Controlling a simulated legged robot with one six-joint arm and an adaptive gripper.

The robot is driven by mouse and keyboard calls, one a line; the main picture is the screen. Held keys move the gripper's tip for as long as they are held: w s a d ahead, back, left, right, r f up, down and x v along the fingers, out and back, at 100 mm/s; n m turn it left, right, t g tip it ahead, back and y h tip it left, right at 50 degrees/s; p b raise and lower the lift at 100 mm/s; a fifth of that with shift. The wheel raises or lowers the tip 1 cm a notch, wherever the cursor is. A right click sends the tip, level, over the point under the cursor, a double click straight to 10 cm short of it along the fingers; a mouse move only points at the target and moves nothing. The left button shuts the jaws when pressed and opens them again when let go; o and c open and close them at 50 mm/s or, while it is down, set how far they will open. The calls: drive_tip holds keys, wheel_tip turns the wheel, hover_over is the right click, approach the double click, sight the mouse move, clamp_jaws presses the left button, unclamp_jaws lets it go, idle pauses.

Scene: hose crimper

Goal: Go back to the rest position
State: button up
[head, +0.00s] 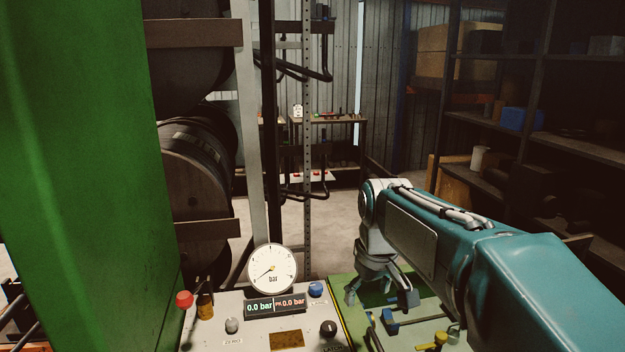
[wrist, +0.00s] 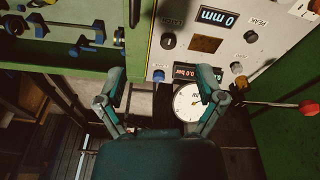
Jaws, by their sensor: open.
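My gripper (head: 382,290) hangs at the end of my teal arm, right of the control panel and above the green bench top, fingers pointing down. In the wrist view my gripper (wrist: 158,84) has its two fingers spread wide with nothing between them. The control panel (head: 215,305) carries a round bar gauge (head: 272,268), a display (head: 275,304) reading 0.0 bar, a blue button (head: 316,290), a black knob (head: 328,328) and a red-knobbed lever (head: 184,300).
A tall green housing (head: 85,160) stands close on the left. The green bench top (head: 345,287) holds blue-ended tools (head: 390,322) and a yellow-handled part (head: 438,341). Hose reels (head: 195,180) and a rack post stand behind the panel. Dark shelves (head: 500,125) line the right.

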drive_tip(key=s+d+f+m+t, duration=0.1)
drive_tip(key=s+d+f+m, duration=0.1)
drive_tip(key=s, duration=0.8)
drive_tip(key=s+d+f+m+t, duration=0.2)
drive_tip(key=s+d, duration=0.1)
drive_tip(key=s, duration=0.8)
drive_tip(key=shift+s+d+m+t+h, duration=0.15)
drive_tip(key=shift+d+m+t+h, duration=0.15)
drive_tip(key=shift+m, duration=0.1)
drive_tip(key=shift+f, duration=0.1)
